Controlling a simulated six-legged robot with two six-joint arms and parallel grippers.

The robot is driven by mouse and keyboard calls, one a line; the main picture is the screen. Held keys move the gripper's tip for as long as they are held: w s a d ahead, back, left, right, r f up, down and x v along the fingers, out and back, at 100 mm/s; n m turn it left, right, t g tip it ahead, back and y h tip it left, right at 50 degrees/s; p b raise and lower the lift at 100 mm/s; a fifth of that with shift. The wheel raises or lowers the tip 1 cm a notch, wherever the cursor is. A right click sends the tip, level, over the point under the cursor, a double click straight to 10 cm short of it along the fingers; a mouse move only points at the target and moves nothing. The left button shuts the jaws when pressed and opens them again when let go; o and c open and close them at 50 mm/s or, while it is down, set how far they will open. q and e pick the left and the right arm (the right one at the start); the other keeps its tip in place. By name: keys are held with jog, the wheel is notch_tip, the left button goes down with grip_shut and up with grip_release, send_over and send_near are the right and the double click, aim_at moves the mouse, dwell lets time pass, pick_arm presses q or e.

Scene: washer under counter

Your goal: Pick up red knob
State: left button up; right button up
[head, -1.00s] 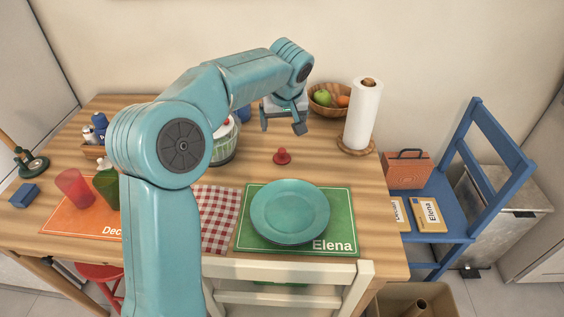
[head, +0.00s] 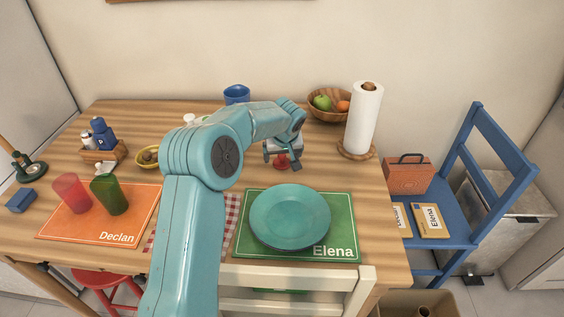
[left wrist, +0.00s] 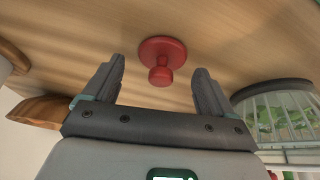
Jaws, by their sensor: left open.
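The red knob (head: 281,161) stands on the wooden table behind the teal plate. In the left wrist view the red knob (left wrist: 161,60) has a round flat base and a smaller round head, and it lies ahead of the fingertips, between their lines. My left gripper (head: 281,160) is low over the table at the knob, and its jaws partly frame the knob. In the left wrist view my left gripper (left wrist: 158,72) is open with nothing between its fingers. I cannot tell whether a finger touches the knob. My right gripper is not in view.
A teal plate (head: 290,216) lies on the green Elena placemat (head: 345,208) in front. A paper towel roll (head: 363,120) and a fruit bowl (head: 325,114) stand behind right. A salad spinner (left wrist: 280,118) shows beside the gripper in the wrist view. Table right of the knob is clear.

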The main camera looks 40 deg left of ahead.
pick_arm(q)
jog(key=shift+a+f, duration=0.1)
jog(key=shift+f, duration=0.1)
jog(key=shift+r, duration=0.1)
jog(key=c, duration=1.1)
